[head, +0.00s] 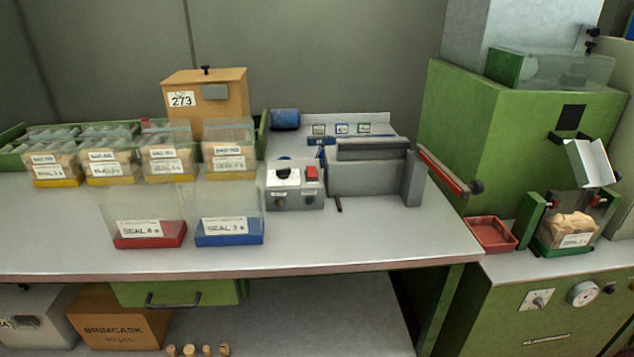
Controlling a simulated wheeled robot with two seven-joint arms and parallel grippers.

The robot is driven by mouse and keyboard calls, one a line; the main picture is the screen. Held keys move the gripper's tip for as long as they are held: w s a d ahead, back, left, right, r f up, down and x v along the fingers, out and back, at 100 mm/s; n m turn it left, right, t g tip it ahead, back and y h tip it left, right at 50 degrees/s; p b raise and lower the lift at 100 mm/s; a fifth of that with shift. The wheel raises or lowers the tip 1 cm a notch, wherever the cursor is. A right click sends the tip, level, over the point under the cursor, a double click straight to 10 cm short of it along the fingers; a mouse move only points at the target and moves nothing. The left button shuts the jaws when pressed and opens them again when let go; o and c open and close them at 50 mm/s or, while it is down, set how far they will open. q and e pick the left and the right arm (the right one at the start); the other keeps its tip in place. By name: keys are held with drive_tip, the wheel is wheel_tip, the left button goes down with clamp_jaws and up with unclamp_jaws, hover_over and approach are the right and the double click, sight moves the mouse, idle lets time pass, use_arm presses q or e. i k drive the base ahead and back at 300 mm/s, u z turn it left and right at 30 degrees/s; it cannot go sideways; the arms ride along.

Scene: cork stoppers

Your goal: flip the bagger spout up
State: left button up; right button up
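The green bagger (520,130) stands at the right in the head view. Its spout (590,163), a pale metal chute, sticks out from the front face and sits tilted above a clear bag of corks (573,224). The bag stands between green side holders and carries a white label. A small dark knob shows just left of the spout. Neither of my grippers is in view.
A red tray (491,234) lies left of the bag. A sealer (367,170) with a red-handled lever (449,172) stands on the white table (370,240), near the bagger. Labelled bags and a wooden box (225,100) fill the left side. The table's front middle is clear.

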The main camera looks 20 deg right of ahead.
sight(592, 168)
drive_tip(key=z, duration=3.4)
drive_tip(key=i, duration=3.45)
drive_tip(key=u, duration=2.35)
drive_tip(key=k, duration=0.6)
